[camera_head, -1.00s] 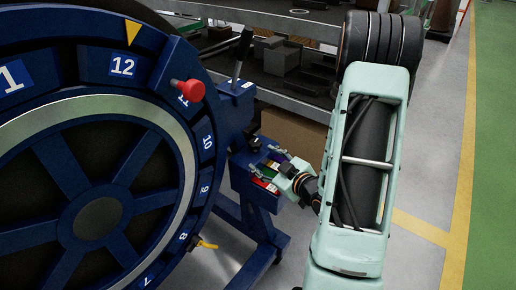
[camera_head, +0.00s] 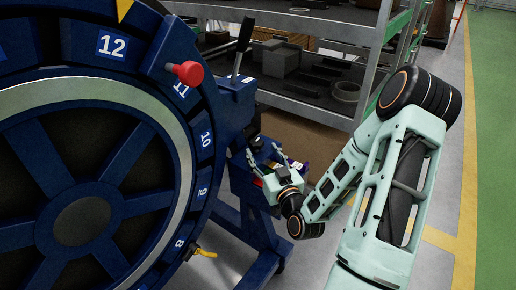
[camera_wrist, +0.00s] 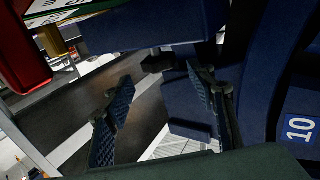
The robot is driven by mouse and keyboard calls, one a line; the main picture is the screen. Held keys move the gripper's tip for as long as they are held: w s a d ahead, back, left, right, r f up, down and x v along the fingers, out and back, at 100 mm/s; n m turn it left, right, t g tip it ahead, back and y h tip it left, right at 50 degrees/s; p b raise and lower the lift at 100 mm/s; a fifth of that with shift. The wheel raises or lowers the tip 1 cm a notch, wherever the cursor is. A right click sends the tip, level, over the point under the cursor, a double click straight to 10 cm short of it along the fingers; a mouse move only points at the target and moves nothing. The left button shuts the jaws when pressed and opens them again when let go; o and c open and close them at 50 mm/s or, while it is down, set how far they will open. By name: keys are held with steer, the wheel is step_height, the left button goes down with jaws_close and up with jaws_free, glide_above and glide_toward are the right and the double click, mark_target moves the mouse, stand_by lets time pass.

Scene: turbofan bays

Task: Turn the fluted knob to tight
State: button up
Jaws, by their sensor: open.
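A small black knob (camera_head: 256,142) sits on the dark blue stand beside the big wheel; I take it for the fluted knob, though its flutes are too small to make out. In the wrist view a dark knob-like part (camera_wrist: 158,62) shows beyond and between my fingers, under a blue block. My gripper (camera_head: 264,153) is open and empty, its fingers pointing up towards the knob from below right. In the wrist view my gripper (camera_wrist: 160,80) has both padded fingers spread wide, apart from the knob. Any tight marking cannot be read.
The blue numbered wheel (camera_head: 143,200) fills the left. A red ball handle (camera_head: 188,73) and a black lever (camera_head: 240,47) stand above the knob. A red part (camera_wrist: 20,50) is close at upper left in the wrist view. Grey shelving (camera_head: 320,105) stands behind; floor is clear at right.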

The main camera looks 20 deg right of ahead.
mark_target(259, 146)
steer(key=shift+w, duration=2.4)
steer(key=c, duration=1.2)
steer(key=shift+o, duration=0.2)
